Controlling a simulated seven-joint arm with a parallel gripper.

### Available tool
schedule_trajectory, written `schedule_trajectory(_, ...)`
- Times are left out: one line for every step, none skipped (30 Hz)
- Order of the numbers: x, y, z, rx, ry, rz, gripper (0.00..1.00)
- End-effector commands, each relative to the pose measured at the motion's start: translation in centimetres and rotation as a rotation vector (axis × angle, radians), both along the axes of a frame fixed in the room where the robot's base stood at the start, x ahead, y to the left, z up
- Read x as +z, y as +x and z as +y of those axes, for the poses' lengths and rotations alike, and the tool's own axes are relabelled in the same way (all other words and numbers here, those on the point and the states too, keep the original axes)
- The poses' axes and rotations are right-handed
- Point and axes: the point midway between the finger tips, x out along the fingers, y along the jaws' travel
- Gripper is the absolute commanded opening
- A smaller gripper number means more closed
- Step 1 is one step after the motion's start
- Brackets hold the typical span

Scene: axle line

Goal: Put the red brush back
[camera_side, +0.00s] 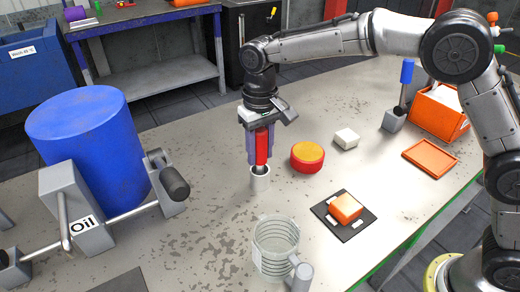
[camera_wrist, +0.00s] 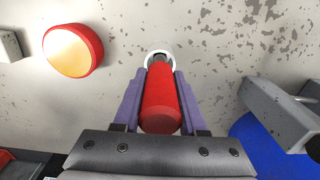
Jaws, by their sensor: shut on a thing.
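The red brush (camera_side: 262,146) is upright in my gripper (camera_side: 259,158), with the purple fingers closed on either side of its red handle. Its lower end is at the mouth of a small white cylindrical cup (camera_side: 260,181) on the table. In the wrist view, the red handle (camera_wrist: 160,100) lies between the fingers (camera_wrist: 160,85), and the cup's white rim (camera_wrist: 148,57) shows around its far end. The brush's lower tip is hidden, so I cannot tell how deep it sits in the cup.
A red-and-yellow round item (camera_side: 307,157) and a white block (camera_side: 346,138) are right of the cup. A glass mug (camera_side: 274,247) is in front, and a blue oil drum (camera_side: 85,145) is left.

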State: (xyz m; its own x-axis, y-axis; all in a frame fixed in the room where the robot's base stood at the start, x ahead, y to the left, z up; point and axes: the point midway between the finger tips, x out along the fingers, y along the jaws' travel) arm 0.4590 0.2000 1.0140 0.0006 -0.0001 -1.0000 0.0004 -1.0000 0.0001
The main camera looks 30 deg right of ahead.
Motion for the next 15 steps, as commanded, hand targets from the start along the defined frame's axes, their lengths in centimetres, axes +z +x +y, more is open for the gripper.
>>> schedule_trajectory(0.01, 0.02, 0.01, 0.0, 0.0, -0.001, 0.0)
schedule_trajectory(-0.05, 0.01, 0.0, 0.0, 0.0, -0.001, 0.0)
schedule_trajectory(-0.16, 0.01, 0.01, 0.0, 0.0, -0.001, 0.0)
schedule_trajectory(-0.25, 0.02, 0.01, 0.0, 0.0, -0.001, 0.0)
schedule_trajectory(-0.3, 0.01, 0.01, 0.0, 0.0, 0.0, 0.43)
schedule_trajectory(-0.27, 0.02, 0.01, 0.0, 0.0, -0.001, 0.5)
schedule_trajectory(-0.26, 0.02, 0.01, 0.0, 0.0, -0.001, 0.55)
schedule_trajectory(-0.27, 0.01, 0.01, 0.0, 0.0, -0.001, 0.61)
schedule_trajectory(-0.26, 0.01, 0.01, 0.0, 0.0, -0.001, 0.68)
schedule_trajectory(-0.26, 0.01, 0.01, 0.0, 0.0, -0.001, 0.71)
schedule_trajectory(-0.26, 0.01, 0.01, 0.0, 0.0, 0.0, 0.71)
schedule_trajectory(-0.26, 0.01, 0.0, 0.0, 0.0, 0.0, 0.71)
schedule_trajectory(-0.25, 0.01, 0.01, 0.0, 0.0, 0.0, 0.71)
schedule_trajectory(-0.25, 0.01, 0.01, 0.0, 0.0, 0.0, 0.71)
schedule_trajectory(-0.25, 0.01, 0.01, 0.0, 0.0, 0.0, 0.71)
